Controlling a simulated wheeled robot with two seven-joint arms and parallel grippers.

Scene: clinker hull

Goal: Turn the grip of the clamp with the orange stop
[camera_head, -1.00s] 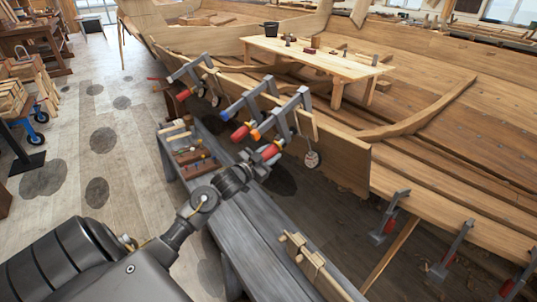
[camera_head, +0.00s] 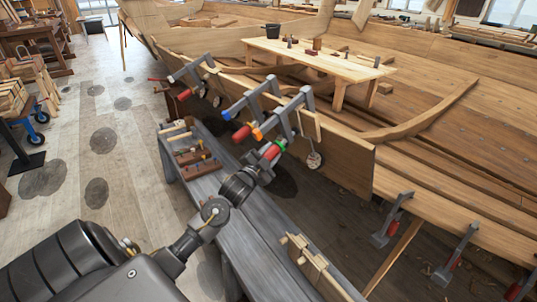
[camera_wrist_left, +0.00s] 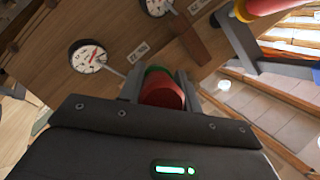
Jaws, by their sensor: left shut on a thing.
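My right gripper is not in view.
A grey bench (camera_head: 243,230) runs below my arm, with tools on it and wooden blocks at its right edge. A round dial (camera_head: 314,160) hangs beside the clamp. Another clamp (camera_head: 184,94) is farther left. The floor at left is largely open.

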